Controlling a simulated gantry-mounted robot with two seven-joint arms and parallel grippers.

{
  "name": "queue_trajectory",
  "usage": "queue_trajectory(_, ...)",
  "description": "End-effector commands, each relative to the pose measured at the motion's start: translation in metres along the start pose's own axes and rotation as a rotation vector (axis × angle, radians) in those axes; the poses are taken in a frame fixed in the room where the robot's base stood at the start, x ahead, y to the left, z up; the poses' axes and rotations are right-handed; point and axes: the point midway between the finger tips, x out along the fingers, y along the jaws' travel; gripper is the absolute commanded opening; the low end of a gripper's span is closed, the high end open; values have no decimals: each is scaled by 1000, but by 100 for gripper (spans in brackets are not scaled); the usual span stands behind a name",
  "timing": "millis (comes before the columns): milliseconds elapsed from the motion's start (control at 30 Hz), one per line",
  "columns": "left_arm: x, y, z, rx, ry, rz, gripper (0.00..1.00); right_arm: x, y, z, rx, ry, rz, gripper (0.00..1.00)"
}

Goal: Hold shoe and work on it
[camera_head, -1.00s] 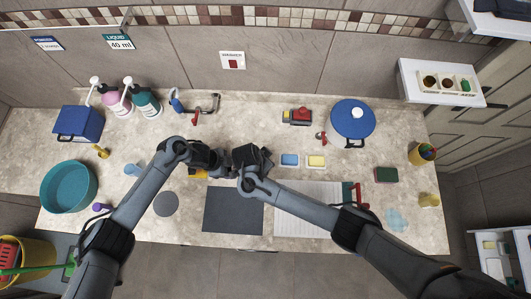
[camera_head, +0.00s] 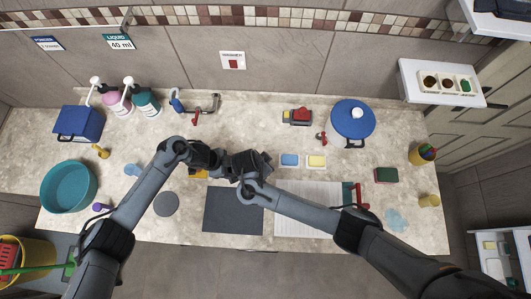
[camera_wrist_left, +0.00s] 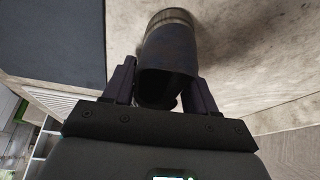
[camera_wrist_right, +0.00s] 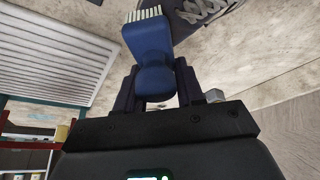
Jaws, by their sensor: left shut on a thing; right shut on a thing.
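My left gripper (camera_wrist_left: 165,95) is shut on a dark shoe (camera_wrist_left: 170,50), which juts out beyond its fingers in the left wrist view. My right gripper (camera_wrist_right: 155,92) is shut on a blue brush (camera_wrist_right: 150,45) with pale bristles. In the right wrist view the shoe's grey upper and light laces (camera_wrist_right: 200,10) show at the top edge, close to the bristle end; I cannot tell whether they touch. In the head view both grippers meet over the middle of the counter, behind a dark mat (camera_head: 233,212), and largely hide the shoe and brush.
A white ribbed board (camera_head: 305,215) lies right of the mat. Blue (camera_head: 290,160) and yellow (camera_head: 317,161) blocks lie behind it. A blue lidded pot (camera_head: 352,120) stands back right, a teal basin (camera_head: 68,187) at left. The counter's back middle (camera_head: 250,115) is clear.

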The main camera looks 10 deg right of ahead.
Motion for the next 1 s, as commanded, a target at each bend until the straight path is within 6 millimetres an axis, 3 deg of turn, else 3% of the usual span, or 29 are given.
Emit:
queue_trajectory(367,1,0,0,-1,-1,0,13,9,-26,-24,4,0,2,4)
queue_trajectory(500,0,0,1,-1,-1,0,13,-11,-28,-34,2,4,-5,4)
queue_trajectory(1000,0,0,1,-2,-1,-1,13,-53,-26,-49,1,-1,-1,4)
